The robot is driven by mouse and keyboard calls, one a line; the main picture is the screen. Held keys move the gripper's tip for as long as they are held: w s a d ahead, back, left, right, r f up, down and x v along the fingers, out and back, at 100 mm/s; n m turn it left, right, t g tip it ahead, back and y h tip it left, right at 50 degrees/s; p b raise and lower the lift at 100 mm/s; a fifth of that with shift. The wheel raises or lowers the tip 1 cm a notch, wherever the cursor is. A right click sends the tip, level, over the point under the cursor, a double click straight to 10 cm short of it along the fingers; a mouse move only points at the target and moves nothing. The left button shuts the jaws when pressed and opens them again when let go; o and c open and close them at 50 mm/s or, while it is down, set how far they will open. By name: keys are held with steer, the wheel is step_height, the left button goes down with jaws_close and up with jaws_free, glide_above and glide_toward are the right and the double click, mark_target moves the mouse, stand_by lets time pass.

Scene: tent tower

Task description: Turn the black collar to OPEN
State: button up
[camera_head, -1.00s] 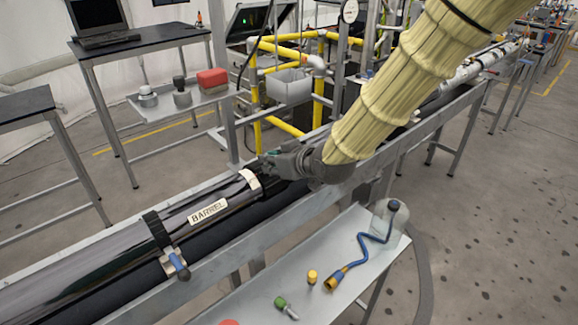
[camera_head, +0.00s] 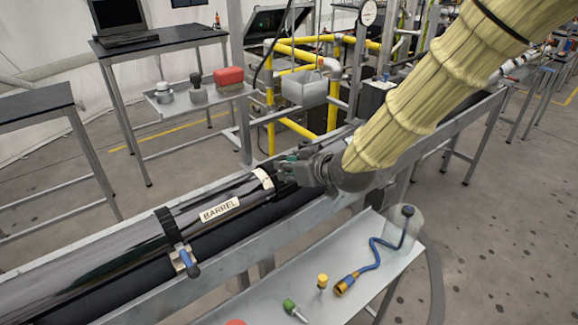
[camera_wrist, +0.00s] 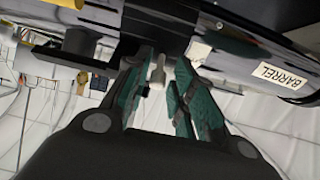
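The long dark glossy barrel (camera_head: 140,244) lies along the bench and carries a BARREL label, which also shows in the wrist view (camera_wrist: 280,76). A black cylindrical part that looks like the collar (camera_wrist: 150,22) crosses the top of the wrist view, beyond my fingertips. In the head view my gripper (camera_head: 279,172) is at the barrel's right end, beside a pale band, and hides most of that part. In the wrist view my gripper (camera_wrist: 160,75) is open, with a small pale peg-like piece (camera_wrist: 157,72) visible between the fingers. Contact cannot be told.
A clamp with a blue handle (camera_head: 188,263) grips the barrel. A front shelf (camera_head: 340,305) holds a blue hose (camera_head: 378,258), a yellow piece (camera_head: 322,281) and a green piece (camera_head: 294,308). Yellow pipework (camera_head: 333,100) stands behind. A dark block protrudes left of my fingers (camera_wrist: 78,45).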

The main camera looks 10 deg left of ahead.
steer(key=shift+r, duration=0.15)
steer(key=v, duration=1.1)
steer(key=shift+s+d, duration=0.3)
steer(key=shift+d, duration=0.05)
